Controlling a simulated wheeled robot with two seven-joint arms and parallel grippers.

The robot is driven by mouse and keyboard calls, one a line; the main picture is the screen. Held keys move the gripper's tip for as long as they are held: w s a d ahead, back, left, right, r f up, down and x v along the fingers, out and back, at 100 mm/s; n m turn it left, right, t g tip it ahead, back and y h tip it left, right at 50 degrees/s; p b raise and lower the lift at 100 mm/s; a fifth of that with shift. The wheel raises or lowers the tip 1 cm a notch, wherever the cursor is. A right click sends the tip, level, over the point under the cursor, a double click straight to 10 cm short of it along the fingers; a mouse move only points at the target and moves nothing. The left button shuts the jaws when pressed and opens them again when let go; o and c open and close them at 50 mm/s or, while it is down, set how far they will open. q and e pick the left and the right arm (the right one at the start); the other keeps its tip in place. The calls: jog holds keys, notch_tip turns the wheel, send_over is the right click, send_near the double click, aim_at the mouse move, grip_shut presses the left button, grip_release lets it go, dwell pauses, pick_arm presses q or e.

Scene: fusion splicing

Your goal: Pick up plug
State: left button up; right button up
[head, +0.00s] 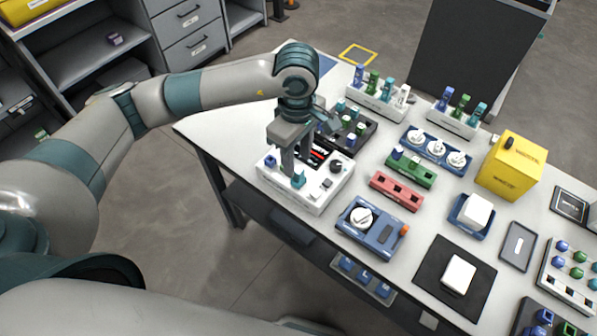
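My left gripper (297,169) points down over the white device (316,196) near the table's left front edge. Its two fingers show a gap between them, and I see nothing held there. A teal plug (298,179) stands upright on the device right by the fingertips; whether they touch it I cannot tell. A blue plug (270,161) stands at the device's left corner. The gripper hides part of the device's dark screen with red marks (318,153). A black knob (336,166) is at the device's right. My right gripper is not in view.
A dark tray with green and blue plugs (372,128) stands just behind the device. To the right are a red block (396,191), a green block (411,170), a blue device (370,228) and a yellow box (511,166). White racks of coloured plugs (377,103) line the back.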

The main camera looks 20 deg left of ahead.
aim_at(298, 170)
pick_arm(q)
jog(key=f+p, duration=0.1)
jog(key=f, duration=0.2)
jog(key=shift+w+d+p, duration=0.1)
jog(key=shift+w+p, duration=0.1)
jog(key=shift+p, duration=0.15)
jog(key=shift+f, duration=0.65)
jog(key=shift+c, duration=0.6)
grip_shut()
